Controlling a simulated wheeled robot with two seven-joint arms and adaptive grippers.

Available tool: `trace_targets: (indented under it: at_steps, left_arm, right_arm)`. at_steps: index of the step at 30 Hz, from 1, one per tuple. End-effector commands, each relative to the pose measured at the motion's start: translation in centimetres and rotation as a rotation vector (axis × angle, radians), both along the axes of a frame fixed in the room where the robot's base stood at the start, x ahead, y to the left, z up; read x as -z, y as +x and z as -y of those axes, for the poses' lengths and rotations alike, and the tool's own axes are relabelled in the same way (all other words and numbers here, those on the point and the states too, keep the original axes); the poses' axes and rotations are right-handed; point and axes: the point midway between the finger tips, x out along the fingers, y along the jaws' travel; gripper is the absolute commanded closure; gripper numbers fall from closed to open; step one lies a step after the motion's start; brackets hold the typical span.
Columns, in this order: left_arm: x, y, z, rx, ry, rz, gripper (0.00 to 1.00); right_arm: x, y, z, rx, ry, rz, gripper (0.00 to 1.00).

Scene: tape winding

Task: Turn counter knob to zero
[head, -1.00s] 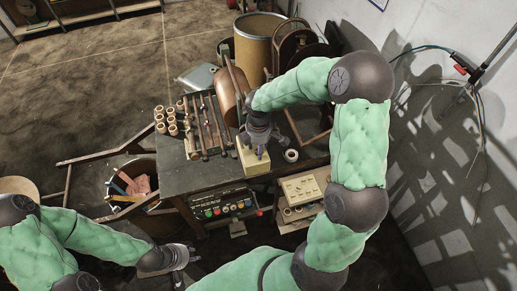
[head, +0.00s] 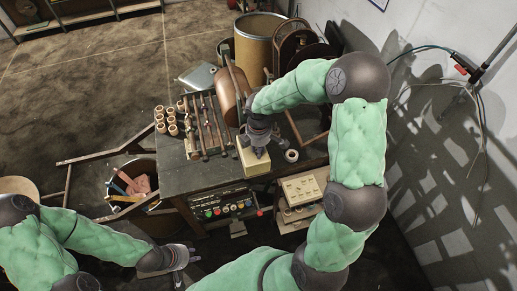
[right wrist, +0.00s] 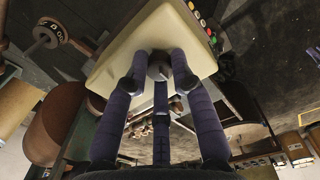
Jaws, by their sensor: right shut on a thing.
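The cream counter box (head: 257,170) stands at the front right of the workbench. My right gripper (head: 259,153) is on top of it, pointing down. In the right wrist view the box (right wrist: 135,45) is large, and its dark round knob (right wrist: 160,66) sits between the fingers of my right gripper (right wrist: 160,75), which are shut on it. The fingers hide part of the knob, and no digits are readable. My left gripper (head: 186,258) is low at the left, away from the bench, with its fingers apart and empty.
A control panel with coloured buttons (head: 226,208) is below the bench front. Rods and several small rolls (head: 166,122) are to the left. A large drum (head: 258,45) stands behind.

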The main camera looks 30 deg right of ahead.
Motion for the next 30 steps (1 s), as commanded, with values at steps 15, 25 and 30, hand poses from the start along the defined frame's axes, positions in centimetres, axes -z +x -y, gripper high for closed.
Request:
trace_targets:
  at_steps: [15, 25, 30]
  left_arm:
    - [2.9, 0.0, 0.0, 0.000, 0.000, 0.000, 0.71]
    - [4.8, 0.0, 0.0, 0.000, 0.000, 0.000, 0.71]
    - [5.7, 0.0, 0.0, 0.000, 0.000, 0.000, 0.71]
  right_arm:
    - [0.3, 0.1, 0.0, 0.352, 0.000, 0.002, 1.00]
    - [0.2, 0.1, 0.0, 0.666, 0.000, 0.002, 1.00]
    - [0.2, 0.1, 0.0, 0.828, 0.000, 0.001, 1.00]
